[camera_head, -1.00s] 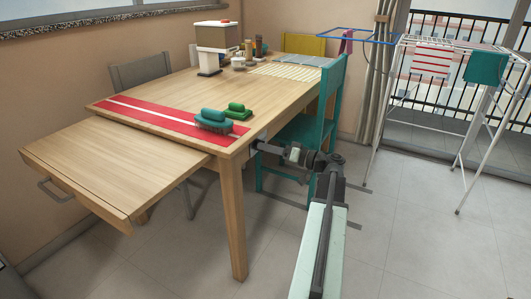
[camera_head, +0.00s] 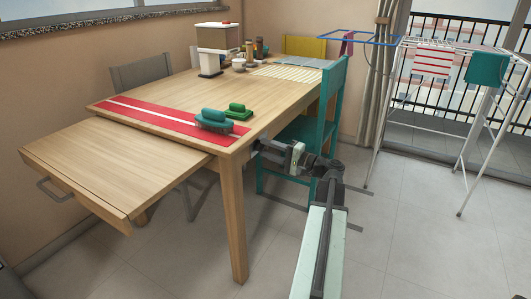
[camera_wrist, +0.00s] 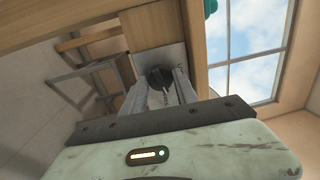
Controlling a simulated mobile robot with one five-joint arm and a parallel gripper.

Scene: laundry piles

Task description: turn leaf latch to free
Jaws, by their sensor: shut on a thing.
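The leaf latch shows in the wrist view as a dark round knob (camera_wrist: 159,78) on a pale plate (camera_wrist: 172,56) fixed to the table's wooden side. My gripper (camera_wrist: 160,84) is shut on the knob, with one finger on each side of it. In the head view my gripper (camera_head: 256,146) reaches the table side just below the corner of the top. The fingers and the arm hide most of the latch there. The table leaf (camera_head: 110,165) is out at the left, lying just below the tabletop.
A red runner (camera_head: 165,120) with two brushes, one teal (camera_head: 213,119) and one green (camera_head: 238,110), lies on the tabletop near the latch corner. A teal chair (camera_head: 330,115) stands close behind my arm. A drying rack (camera_head: 465,110) stands at the right.

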